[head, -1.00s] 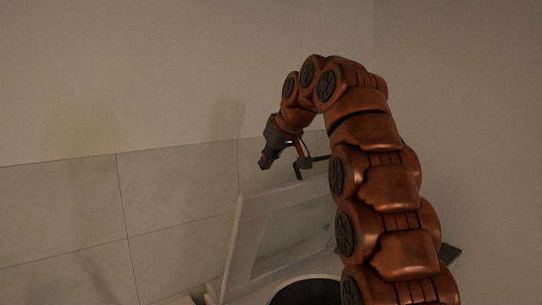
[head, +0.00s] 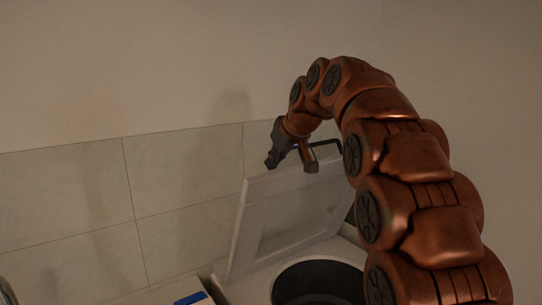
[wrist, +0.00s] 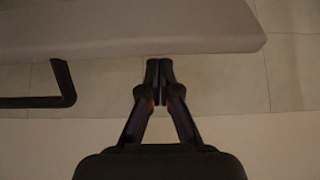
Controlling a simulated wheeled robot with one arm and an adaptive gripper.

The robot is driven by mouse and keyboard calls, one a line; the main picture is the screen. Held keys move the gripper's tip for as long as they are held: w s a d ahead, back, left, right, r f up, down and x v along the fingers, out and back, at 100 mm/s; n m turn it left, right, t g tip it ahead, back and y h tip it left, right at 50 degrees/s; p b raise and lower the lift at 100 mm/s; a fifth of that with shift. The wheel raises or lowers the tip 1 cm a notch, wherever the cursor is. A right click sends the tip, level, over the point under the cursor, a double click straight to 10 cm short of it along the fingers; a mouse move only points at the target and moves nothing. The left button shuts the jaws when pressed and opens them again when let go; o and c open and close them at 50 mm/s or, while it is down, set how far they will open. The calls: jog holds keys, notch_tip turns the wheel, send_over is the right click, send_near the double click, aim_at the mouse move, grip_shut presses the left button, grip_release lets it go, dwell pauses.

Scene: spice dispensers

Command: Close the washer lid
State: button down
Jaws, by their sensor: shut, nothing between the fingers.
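The washer lid (head: 290,218) is a white framed panel with a recessed middle, standing raised and tilted back near the tiled wall. The washer's dark round opening (head: 318,278) shows below it in the head view. My gripper (head: 271,163) is at the lid's top edge, by its upper left corner; I cannot tell whether it touches. In the wrist view the lid (wrist: 130,28) spans the top, and my gripper (wrist: 160,62) has its fingertips together just at its edge, with nothing between them.
A dark bar-shaped handle (wrist: 62,85) shows at the left of the wrist view. The tiled wall (head: 180,185) is close behind the lid. A blue item (head: 190,298) lies at the lower left of the head view. The space above the opening looks clear.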

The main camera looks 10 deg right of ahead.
jog(key=shift+s+d, duration=0.15)
jog(key=shift+s, duration=0.25)
jog(key=shift+s+f, duration=0.1)
jog(key=shift+f, duration=0.15)
